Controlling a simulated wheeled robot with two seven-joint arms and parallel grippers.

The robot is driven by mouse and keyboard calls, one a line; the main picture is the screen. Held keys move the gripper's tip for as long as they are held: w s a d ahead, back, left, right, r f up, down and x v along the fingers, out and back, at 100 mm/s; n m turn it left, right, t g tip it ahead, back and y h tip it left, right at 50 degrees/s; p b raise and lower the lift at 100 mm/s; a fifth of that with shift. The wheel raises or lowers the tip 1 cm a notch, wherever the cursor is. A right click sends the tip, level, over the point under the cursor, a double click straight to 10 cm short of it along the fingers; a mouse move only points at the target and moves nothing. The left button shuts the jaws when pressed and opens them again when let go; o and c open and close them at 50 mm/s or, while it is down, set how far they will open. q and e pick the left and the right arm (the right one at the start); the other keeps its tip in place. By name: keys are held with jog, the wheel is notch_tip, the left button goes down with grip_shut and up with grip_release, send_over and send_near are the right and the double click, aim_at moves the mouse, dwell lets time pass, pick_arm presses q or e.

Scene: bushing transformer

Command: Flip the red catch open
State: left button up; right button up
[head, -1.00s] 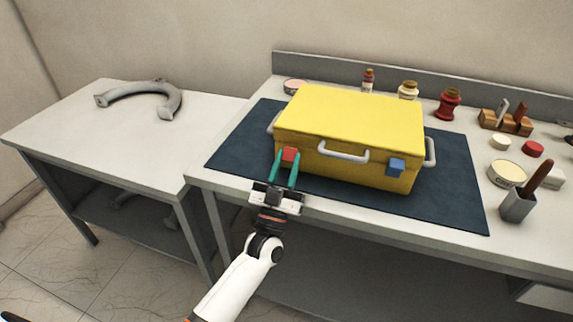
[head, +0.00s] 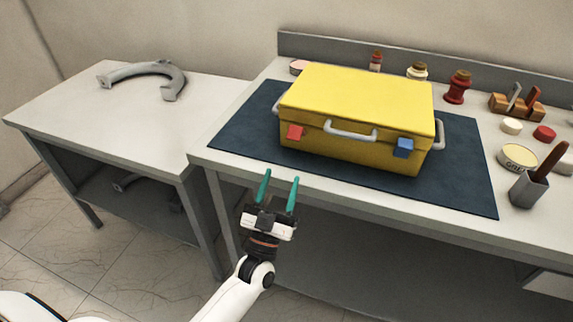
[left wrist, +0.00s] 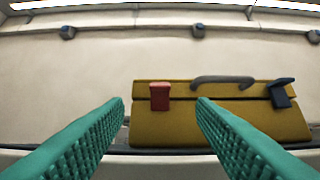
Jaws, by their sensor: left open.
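The yellow case (head: 355,95) stands shut on a dark blue mat (head: 240,130). The red catch (head: 295,132) is at the left of its front face, and it also shows in the left wrist view (left wrist: 159,97), between the fingertips in the picture. I cannot tell whether the catch is flipped open. My left gripper (head: 281,176) is open and empty, its green fingers pointing at the case from in front of the table edge, apart from the catch. My right gripper is not in view.
A blue catch (head: 403,148) and a white handle (head: 350,132) are on the case front. Jars, tins and a grey tool cup (head: 528,190) stand behind and to the right. A grey curved part (head: 145,72) lies on the left table. The space before the case is clear.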

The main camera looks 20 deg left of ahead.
pick_arm(q)
jog(key=v, duration=0.2)
jog(key=shift+s+f, duration=0.2)
dwell(0.3)
notch_tip(320, 180, down, 20)
jog(key=d+m+g+h, duration=0.1)
jog(key=m+g+h, duration=0.1)
jog(key=g, duration=0.5)
jog(key=s+f+g+p, duration=0.1)
jog(key=s+f+g, duration=0.25)
jog(key=f, duration=0.45)
jog(key=s+f+g+p, duration=0.1)
jog(key=s+f+g, duration=0.3)
jog(key=f, duration=0.5)
jog(key=s+a+f+g, duration=0.2)
jog(key=s+f, duration=0.3)
jog(key=s, duration=0.5)
jog(key=s+a+f+g+y, duration=0.1)
jog(key=s+f+g, duration=0.3)
jog(key=s, duration=0.7)
jog(key=s+a+f+g+y, duration=0.1)
jog(key=s+a+f+g, duration=0.2)
jog(key=s+f, duration=0.4)
jog(key=s+g, duration=0.1)
jog(key=s, duration=0.3)
jog(key=shift+s+a+f+p, duration=0.15)
jog(key=shift+a+f+p, duration=0.1)
jog(key=shift+f+p, duration=0.15)
